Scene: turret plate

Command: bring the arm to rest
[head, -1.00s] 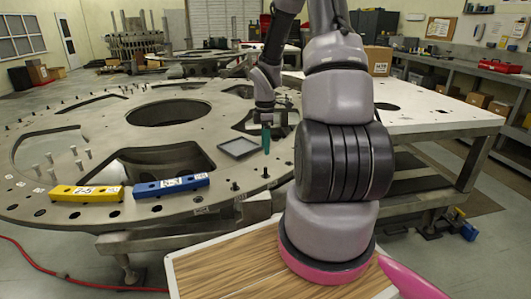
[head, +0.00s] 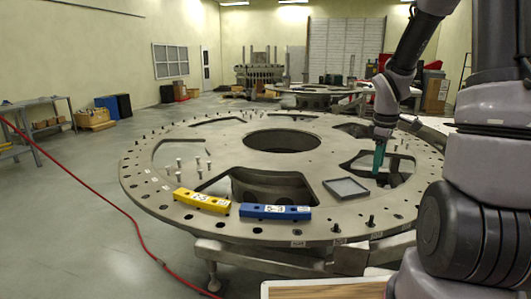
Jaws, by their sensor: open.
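My arm reaches in from the right side of the head view, over the right part of the big round turret plate (head: 300,215). My gripper (head: 378,160) points down, with a teal-green part at its tip. It is above the plate's right side, beside an opening and right of a small grey square tray (head: 346,188). It appears empty, and the gap between its fingers is too small to make out. A yellow block (head: 202,200) and a blue block (head: 274,212) lie on the plate's near rim, apart from my gripper.
Several pins and bolts stand up from the plate. A wood-topped surface (head: 325,289) is at the bottom edge. A red hose (head: 100,198) runs over the floor at left. A workbench (head: 40,115) and boxes stand at the back left.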

